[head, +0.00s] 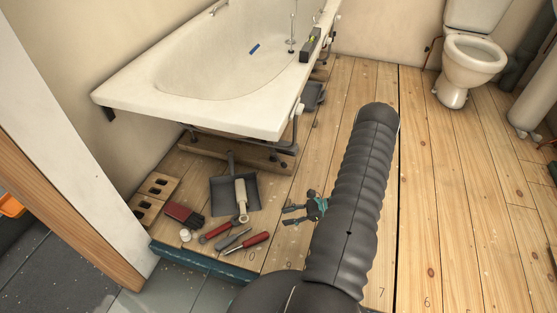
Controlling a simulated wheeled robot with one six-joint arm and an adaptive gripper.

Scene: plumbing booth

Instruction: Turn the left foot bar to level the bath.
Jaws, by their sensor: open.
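The white bath (215,75) stands against the wall at the upper left, its near end toward me. A dark spirit level (311,44) with a yellow-green vial lies on its right rim; the bubble is too small to read. Dark foot parts (279,161) show low under the near end, by a wooden board (225,155). I cannot tell which is the left foot bar; much of the underside is hidden by the bath. My gripper (287,216) is open and empty, right of the dustpan and in front of the bath, its fingers pointing left, apart from the feet.
A dustpan (224,197) with a brush (240,196), a red-and-black item (184,215) and red-handled tools (247,244) lie before the bath. Perforated bricks (158,185) are at left. A toilet (467,55) stands at upper right. The plank floor (440,180) right of my arm is mostly clear.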

